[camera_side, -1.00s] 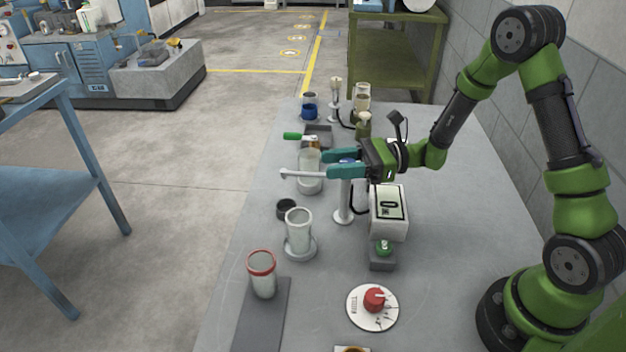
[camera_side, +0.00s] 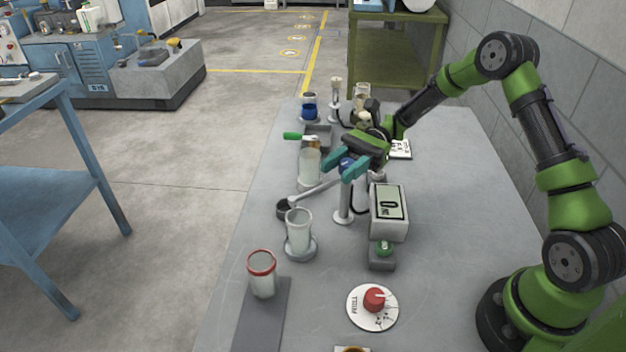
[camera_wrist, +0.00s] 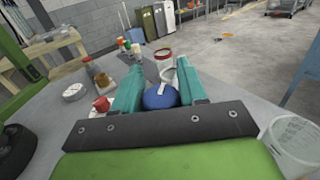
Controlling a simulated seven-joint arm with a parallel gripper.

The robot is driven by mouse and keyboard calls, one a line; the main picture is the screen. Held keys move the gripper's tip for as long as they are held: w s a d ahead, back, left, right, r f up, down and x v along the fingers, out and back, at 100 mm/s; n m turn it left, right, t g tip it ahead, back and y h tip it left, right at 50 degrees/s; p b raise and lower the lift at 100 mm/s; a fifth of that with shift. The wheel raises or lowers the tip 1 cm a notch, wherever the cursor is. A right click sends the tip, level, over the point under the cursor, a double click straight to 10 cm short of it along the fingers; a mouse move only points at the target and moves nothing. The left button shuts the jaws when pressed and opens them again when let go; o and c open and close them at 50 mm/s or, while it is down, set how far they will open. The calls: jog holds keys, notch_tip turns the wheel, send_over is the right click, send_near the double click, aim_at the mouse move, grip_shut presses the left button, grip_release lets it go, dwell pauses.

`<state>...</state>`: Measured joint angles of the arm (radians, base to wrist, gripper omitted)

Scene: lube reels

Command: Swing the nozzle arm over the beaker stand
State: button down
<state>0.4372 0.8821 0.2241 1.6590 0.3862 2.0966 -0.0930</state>
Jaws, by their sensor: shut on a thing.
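The white nozzle arm (camera_side: 318,190) reaches out from its upright post (camera_side: 343,205), and its tip lies just behind the clear beaker (camera_side: 299,232) in the side view. That beaker stands on a round grey beaker stand (camera_side: 304,255). A blue knob (camera_side: 346,163) sits at the post end of the arm. My gripper (camera_side: 343,166) is shut on this knob, with one teal finger on each side. The wrist view shows the blue knob (camera_wrist: 160,97) between the fingers. I cannot tell exactly how far the nozzle tip is from the beaker rim.
A display box (camera_side: 389,212) stands right of the post. A red-rimmed beaker (camera_side: 262,274) stands in front on a dark strip. A red dial (camera_side: 374,299) is at front right. Another clear beaker (camera_side: 309,166) and a green-handled valve (camera_side: 293,136) are behind the nozzle.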

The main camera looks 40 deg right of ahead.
jog(key=shift+s+n+g+h, duration=0.1)
jog(key=shift+n+g+h, duration=0.2)
jog(key=shift+n+g, duration=0.7)
jog(key=shift+g, duration=0.5)
jog(key=c, duration=0.7)
grip_release()
jog(key=shift+d, duration=0.1)
jog(key=v, duration=1.6)
jog(key=shift+d, duration=0.35)
jog(key=shift+r, duration=0.1)
